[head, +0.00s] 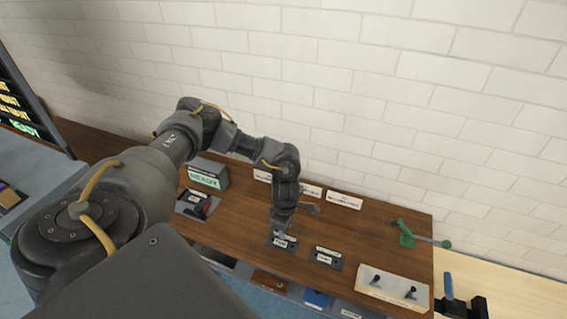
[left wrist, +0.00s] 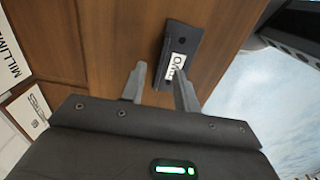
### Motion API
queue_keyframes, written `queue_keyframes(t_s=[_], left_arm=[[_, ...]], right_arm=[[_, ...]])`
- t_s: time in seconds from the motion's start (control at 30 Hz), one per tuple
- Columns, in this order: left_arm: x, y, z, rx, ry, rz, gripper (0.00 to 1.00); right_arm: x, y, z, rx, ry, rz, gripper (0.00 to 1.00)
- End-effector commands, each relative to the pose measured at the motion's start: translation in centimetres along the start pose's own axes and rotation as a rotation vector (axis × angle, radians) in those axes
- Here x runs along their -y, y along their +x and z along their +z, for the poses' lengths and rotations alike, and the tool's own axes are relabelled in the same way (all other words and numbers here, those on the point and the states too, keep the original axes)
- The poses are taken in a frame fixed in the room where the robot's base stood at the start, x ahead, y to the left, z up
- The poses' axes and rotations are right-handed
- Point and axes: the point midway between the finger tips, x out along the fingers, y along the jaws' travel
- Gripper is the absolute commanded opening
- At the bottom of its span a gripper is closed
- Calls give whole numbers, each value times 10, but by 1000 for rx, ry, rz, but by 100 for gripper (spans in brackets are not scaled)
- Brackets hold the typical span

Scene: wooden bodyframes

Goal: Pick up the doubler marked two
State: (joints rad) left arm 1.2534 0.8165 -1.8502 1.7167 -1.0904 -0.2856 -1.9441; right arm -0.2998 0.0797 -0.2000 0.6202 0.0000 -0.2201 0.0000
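My left gripper (head: 284,230) is above the brown wooden bench, pointing down at a small dark plate (head: 283,242) with white labels. In the left wrist view a dark plate (left wrist: 179,57) with two holes and a white label lies on the wood. Its label is turned and seems to read TWO. The open fingers of my left gripper (left wrist: 161,84) are apart with nothing held; the right-hand finger is close to the plate's near end, and I cannot tell whether it touches. A second dark labelled plate (head: 326,257) lies to the right. My right gripper is not seen.
A grey box with a READY display (head: 207,173) stands at the back left, with a dark device (head: 197,204) before it. White label cards (head: 344,200) line the wall. A green tool (head: 406,236) and pale switch panel (head: 392,288) are at the right.

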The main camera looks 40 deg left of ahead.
Motion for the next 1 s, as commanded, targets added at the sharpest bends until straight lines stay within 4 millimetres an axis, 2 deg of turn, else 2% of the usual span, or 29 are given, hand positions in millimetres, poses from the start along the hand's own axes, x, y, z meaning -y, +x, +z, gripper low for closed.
queue_keyframes(t_s=[0.03, 0.2, 0.43, 0.7, 1.0], left_arm=[[1, 5, 0, -2, -1, -3, 31], [0, 21, 0, 0, -1, -1, 31], [0, 23, 0, 1, 0, 0, 31], [0, 23, 0, 1, 0, 0, 0], [0, 22, 0, 1, -1, 1, 0]], right_arm=[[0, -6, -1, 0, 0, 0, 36], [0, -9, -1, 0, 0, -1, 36], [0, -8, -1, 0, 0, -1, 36], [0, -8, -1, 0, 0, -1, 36], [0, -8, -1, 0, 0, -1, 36]])
